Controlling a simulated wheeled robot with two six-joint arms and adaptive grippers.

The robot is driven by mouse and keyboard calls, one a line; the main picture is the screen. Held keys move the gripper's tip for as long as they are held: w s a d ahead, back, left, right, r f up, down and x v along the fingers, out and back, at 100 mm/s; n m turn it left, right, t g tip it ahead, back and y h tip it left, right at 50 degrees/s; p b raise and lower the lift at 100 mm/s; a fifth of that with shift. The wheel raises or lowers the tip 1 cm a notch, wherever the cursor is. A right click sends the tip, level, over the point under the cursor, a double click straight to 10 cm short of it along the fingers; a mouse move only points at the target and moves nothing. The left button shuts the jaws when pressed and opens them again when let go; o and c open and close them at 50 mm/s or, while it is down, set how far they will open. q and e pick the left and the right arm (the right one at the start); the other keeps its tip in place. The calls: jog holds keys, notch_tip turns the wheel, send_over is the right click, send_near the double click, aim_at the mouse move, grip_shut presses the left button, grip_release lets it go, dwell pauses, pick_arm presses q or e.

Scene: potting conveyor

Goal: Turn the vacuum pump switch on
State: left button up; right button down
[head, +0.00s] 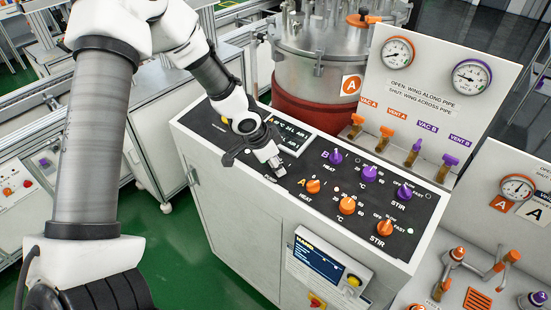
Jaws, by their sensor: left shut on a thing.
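The black control panel (325,213) slopes across the top of a white cabinet. My left gripper (277,168) is down at the panel's left-middle part, below the small display (291,136). Its fingers are shut on a small part there, which they hide almost fully. From its place on the panel I take it as the vacuum pump switch, but its label and position cannot be read. My right gripper is not in view.
Orange knobs (347,205) and purple knobs (370,173) stand just right of the gripper. A yellow button (225,119) is at the panel's left end. A steel vessel (320,70) and a gauge board (430,90) with valves stand behind.

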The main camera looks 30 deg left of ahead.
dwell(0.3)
pick_arm(q)
jog(key=o, duration=1.2)
jog(key=shift+c, duration=0.2)
jog(key=v, duration=1.1)
jog(key=shift+r, duration=0.4)
jog(key=shift+s, duration=0.1)
jog(key=shift+s, duration=0.1)
